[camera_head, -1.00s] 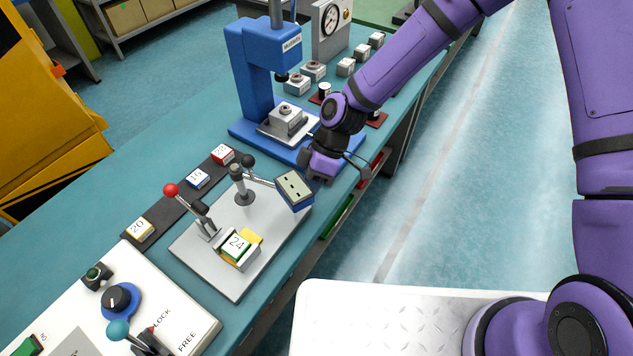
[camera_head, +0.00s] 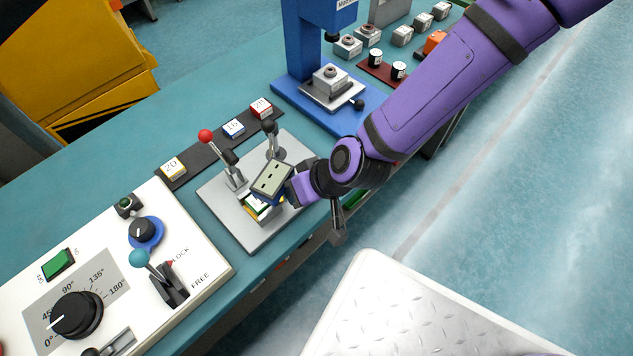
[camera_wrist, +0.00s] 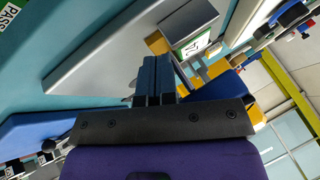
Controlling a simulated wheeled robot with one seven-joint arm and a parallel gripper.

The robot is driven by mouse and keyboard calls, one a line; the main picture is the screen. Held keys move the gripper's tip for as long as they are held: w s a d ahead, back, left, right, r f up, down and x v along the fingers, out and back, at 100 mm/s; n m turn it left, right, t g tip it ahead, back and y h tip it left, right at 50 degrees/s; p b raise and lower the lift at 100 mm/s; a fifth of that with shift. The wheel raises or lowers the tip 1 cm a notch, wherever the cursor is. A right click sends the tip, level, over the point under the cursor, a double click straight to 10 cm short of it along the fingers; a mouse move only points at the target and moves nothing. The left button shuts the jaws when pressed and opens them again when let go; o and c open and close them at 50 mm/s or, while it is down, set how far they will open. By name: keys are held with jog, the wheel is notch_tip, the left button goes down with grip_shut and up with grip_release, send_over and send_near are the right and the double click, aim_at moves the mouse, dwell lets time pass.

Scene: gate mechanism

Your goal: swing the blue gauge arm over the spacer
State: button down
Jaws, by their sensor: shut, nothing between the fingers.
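The blue gauge arm's head (camera_head: 270,181), a blue block with a beige top, now sits over the spacer (camera_head: 256,209) on the grey plate (camera_head: 243,232). The head hides most of the spacer; green, white and yellow edges show below it. I cannot tell whether they touch. The arm's post (camera_head: 275,150) stands behind, with a black knob. My gripper (camera_head: 292,190) is at the right side of the gauge head, shut and empty. In the wrist view its fingers (camera_wrist: 153,80) are together, with the spacer (camera_wrist: 196,44) beyond and the blue head (camera_wrist: 226,86) at their right.
A red-knobbed lever (camera_head: 224,160) stands on the plate left of the gauge head. Numbered blocks lie on a dark strip (camera_head: 207,147) behind. A white control panel (camera_head: 110,235) with a teal-knobbed lever (camera_head: 150,270) is at front left. A blue press (camera_head: 302,50) stands behind.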

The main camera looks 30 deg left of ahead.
jog(key=shift+s+a+m+t, duration=0.6)
jog(key=shift+s+a+m, duration=0.4)
jog(key=shift+s+m, duration=0.1)
jog(key=shift+w, duration=0.1)
